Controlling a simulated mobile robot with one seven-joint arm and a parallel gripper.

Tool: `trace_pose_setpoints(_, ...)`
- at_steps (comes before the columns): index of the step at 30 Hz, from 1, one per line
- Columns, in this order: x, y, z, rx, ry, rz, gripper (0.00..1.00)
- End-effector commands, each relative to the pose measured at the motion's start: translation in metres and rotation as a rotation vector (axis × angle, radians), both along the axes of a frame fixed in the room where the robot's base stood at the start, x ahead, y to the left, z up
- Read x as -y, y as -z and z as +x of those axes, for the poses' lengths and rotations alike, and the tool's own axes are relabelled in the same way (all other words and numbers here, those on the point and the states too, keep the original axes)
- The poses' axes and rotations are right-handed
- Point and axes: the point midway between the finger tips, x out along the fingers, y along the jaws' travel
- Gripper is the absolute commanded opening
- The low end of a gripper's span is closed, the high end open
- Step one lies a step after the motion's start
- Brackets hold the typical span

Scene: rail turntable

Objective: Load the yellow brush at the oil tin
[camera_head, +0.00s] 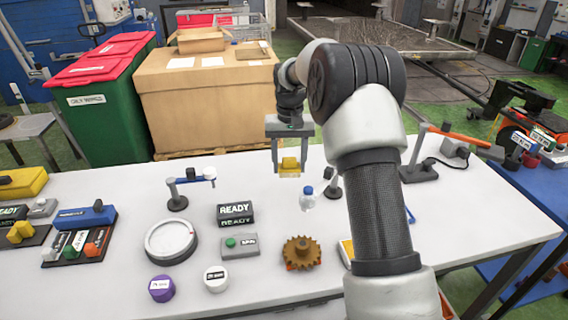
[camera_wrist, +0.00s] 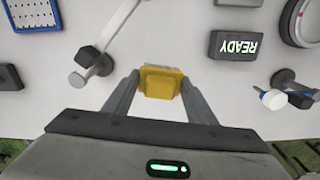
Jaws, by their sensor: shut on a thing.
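The yellow brush (camera_head: 289,164) is between the fingers of my gripper (camera_head: 289,172), held above the far side of the white table. In the wrist view only its yellow block (camera_wrist: 160,82) shows between the two fingertips (camera_wrist: 160,85); its bristles cannot be made out. Two small round tins stand at the table's front left: a purple tin (camera_head: 161,288) and a white tin (camera_head: 216,279). Their labels are too small to read, so I cannot tell which is the oil tin. My gripper is well behind both and to their right.
A READY sign (camera_head: 236,214), a round dial (camera_head: 171,241), a green-button box (camera_head: 239,246) and a brown gear (camera_head: 301,252) stand mid-table. A small stand (camera_head: 177,194) is at the back left. A clear blue-capped bottle (camera_head: 307,197) is near my arm. A handle rack (camera_head: 80,240) is left.

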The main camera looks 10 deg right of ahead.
Motion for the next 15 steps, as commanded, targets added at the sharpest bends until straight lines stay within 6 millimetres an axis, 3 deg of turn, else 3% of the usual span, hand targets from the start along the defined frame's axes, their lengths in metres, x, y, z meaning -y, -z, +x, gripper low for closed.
trace_pose_setpoints(1,0.010,-0.018,-0.006,0.003,0.029,-0.001,0.33)
trace_pose_setpoints(6,0.050,-0.049,-0.040,0.001,0.166,-0.002,0.33)
trace_pose_setpoints(15,0.111,-0.018,-0.128,-0.001,0.445,-0.002,0.33)
